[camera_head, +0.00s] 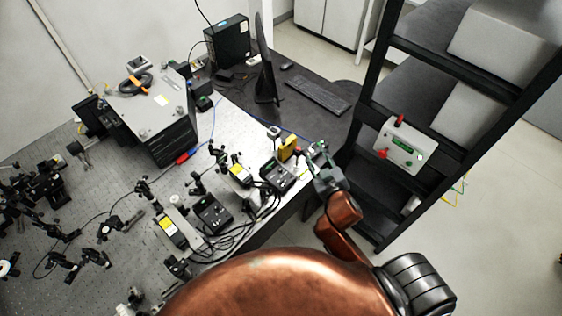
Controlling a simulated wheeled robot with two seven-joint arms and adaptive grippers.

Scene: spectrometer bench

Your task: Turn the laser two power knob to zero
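Two small dark control boxes sit on the optical table: one nearer the front (212,214) and one farther right (277,177). I cannot tell from their faces which belongs to laser two, and the power knobs are too small to make out. Two laser heads with yellow labels lie beside them, one at the front (170,231) and one farther back (240,175). My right gripper (318,157) is at the table's right edge, just right of the farther control box and apparently apart from it. Its fingers are too small to read. My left gripper is out of view.
A yellow block (288,148) stands just behind the right control box. Black cables (232,238) run around both boxes. A large grey spectrometer box (150,115) stands behind left. A black rack (385,60) with a grey panel unit (402,148) rises at right.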

